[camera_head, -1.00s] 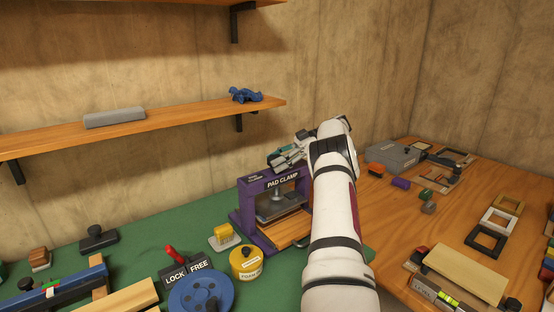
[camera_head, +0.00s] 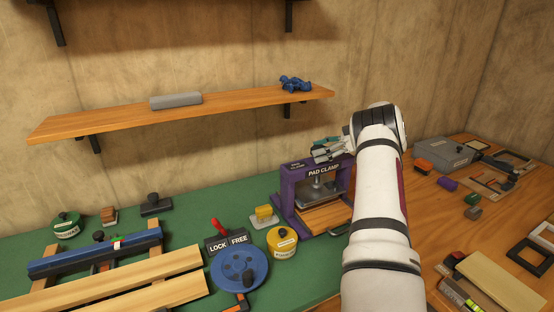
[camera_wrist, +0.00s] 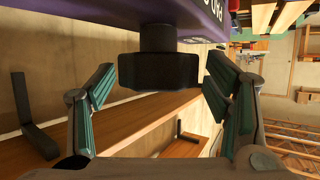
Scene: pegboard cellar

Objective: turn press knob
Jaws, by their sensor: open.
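The purple press (camera_head: 288,200), labelled "PAD CLAMP", stands on the green bench top, with a round grey pad (camera_head: 318,188) hanging inside its frame above a wooden base. In the wrist view the black press knob (camera_wrist: 158,72) sits on a short dark stem coming from the purple frame (camera_wrist: 90,28). My gripper (camera_wrist: 160,84) is open, with one teal-padded finger on each side of the knob and a visible gap on both sides. In the head view my gripper (camera_head: 332,149) is at the top of the press, and the knob is hidden there.
A blue wheel (camera_head: 239,268), a LOCK/FREE lever plate (camera_head: 226,241), a yellow canister (camera_head: 282,243) and a yellow-handled block (camera_head: 264,216) stand left of the press. A wooden shelf (camera_head: 225,106) runs along the wall behind. A grey box (camera_head: 442,153) sits to the right.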

